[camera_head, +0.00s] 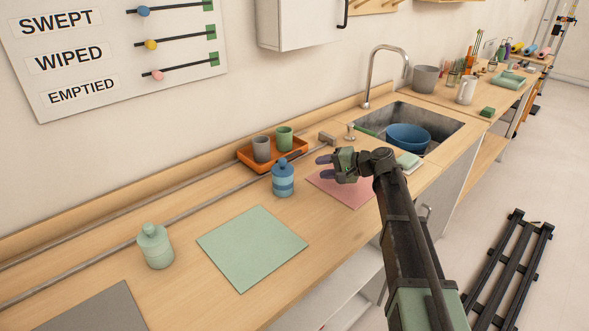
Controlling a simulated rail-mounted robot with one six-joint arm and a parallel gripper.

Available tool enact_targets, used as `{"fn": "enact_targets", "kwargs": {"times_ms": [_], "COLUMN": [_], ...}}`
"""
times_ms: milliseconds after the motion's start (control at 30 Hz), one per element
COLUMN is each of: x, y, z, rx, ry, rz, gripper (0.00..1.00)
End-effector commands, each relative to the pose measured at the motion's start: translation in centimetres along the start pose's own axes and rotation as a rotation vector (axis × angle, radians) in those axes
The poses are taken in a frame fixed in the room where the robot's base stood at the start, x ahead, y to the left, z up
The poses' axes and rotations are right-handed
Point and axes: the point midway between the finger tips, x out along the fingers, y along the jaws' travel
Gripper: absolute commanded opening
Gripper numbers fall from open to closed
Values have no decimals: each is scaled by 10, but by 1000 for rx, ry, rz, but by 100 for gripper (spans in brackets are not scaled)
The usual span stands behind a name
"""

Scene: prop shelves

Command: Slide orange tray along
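The orange tray (300,148) sits on the wooden counter near the back wall, beside a thin rail. A grey cup (262,149) and a green cup (284,137) stand upright in it. My gripper (323,166) is right of the tray and the jar, above the pink mat (349,193). Its two fingers point left and are apart, with nothing visible between them. It appears clear of the tray.
A green mat (252,247), a pale green jar (155,246) and a grey mat (95,312) lie along the counter to the left. A small block (327,139) is right of the tray. The sink (440,122) holds a blue bowl (408,138). The counter left of the tray looks clear.

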Motion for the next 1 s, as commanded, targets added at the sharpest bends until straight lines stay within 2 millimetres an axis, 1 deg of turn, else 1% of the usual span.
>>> {"fn": "enact_targets", "kwargs": {"times_ms": [33, 100, 133, 267, 367, 467, 600, 700, 833, 900, 1000], "x": [10, 13, 13, 12, 20, 38, 73, 95, 112, 117, 118], "y": [3, -6, -9, -15, -16, -18, -22, -26, -30, -31, -32], "z": [-22, -35, -38, -38, -37, -38, -39, -39, -40, -39, -39], "rx": [26, 55, 63, 69, 68, 67, 67, 67, 67, 67, 67], "ry": [10, 18, 21, 22, 20, 19, 18, 19, 20, 20, 21], "rz": [-62, -133, -151, -166, -164, -163, -162, -162, -161, -161, -161], "gripper": [38, 38, 38, 38, 38, 38, 38, 38, 38, 38, 38]}}
